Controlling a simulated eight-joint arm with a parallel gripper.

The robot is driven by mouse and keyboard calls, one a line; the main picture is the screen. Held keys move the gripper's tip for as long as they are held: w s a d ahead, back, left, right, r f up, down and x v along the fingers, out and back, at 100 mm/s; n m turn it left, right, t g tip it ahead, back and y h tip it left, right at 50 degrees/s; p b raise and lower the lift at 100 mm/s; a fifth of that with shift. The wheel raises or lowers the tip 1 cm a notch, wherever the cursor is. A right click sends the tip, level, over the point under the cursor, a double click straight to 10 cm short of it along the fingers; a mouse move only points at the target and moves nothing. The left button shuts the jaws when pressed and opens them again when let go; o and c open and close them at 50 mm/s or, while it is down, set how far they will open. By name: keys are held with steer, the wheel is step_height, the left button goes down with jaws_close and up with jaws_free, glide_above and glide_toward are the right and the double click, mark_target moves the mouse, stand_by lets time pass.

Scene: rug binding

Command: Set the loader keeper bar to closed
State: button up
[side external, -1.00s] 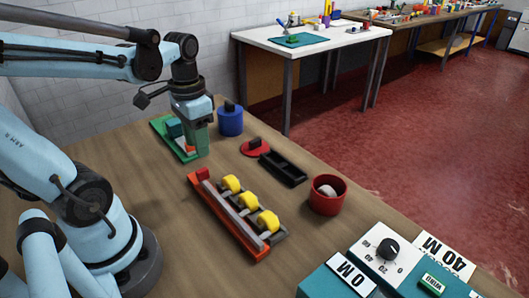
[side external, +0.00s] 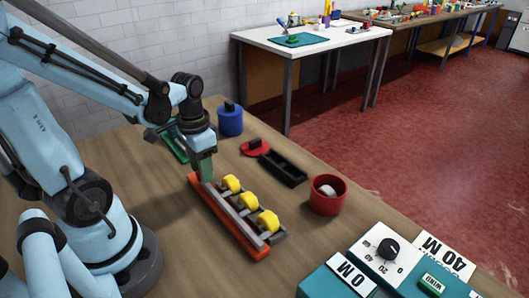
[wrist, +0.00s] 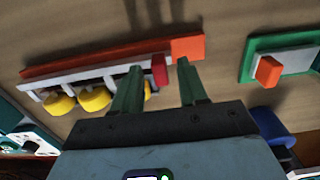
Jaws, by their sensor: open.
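The loader is a long orange-red base (side external: 228,228) on the table, with a grey keeper bar (side external: 237,213) along it beside a row of yellow spools (side external: 248,201). In the wrist view the base (wrist: 100,58) runs to an orange end block (wrist: 187,47), and a red tab (wrist: 159,70) stands at that end of the bar. My gripper (side external: 207,178) is low over the far end of the loader. In the wrist view its green fingers (wrist: 158,68) are apart, with the red tab showing between them. Contact cannot be told. In the side view my gripper hides the red tab.
A green tray (side external: 175,146) lies behind my gripper, with a blue canister (side external: 230,119) near it. A red disc (side external: 255,148), a black tray (side external: 283,168) and a red cup (side external: 327,195) stand to the right. A teal control box (side external: 335,280) is at the front right.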

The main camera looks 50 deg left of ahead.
jaws_close()
steer(key=shift+a, duration=1.6)
jaws_free()
step_height(320, 180, up, 12)
